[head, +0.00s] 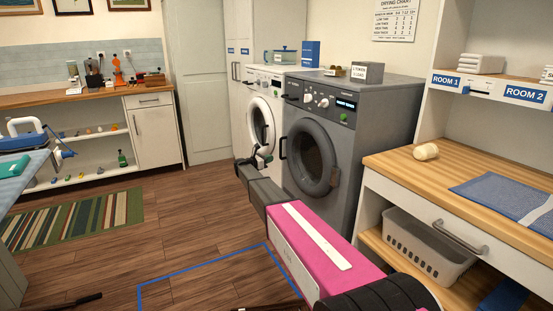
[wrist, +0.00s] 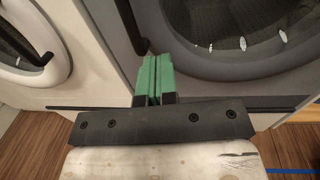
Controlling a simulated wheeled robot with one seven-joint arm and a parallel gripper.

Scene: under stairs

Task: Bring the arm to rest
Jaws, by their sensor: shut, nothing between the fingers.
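My arm, with a pink link, reaches forward from the lower right in the head view. My gripper (head: 262,156) is at its far end, in front of the washing machines, and looks small there. In the wrist view my gripper (wrist: 154,66) shows two green fingers pressed together, with nothing between them. They point at the front of the grey machine (wrist: 180,72), close to its dark door handle. The gap between fingertips and machine cannot be told exactly. The white machine (wrist: 72,75) is to the left in that view.
The grey machine (head: 350,120) and white machine (head: 264,88) stand side by side. A wooden counter (head: 395,163) with a basket (head: 412,238) below is at right. An ironing board (head: 22,168) is at left. The wooden floor (head: 180,225) between is open, with a striped rug (head: 85,218).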

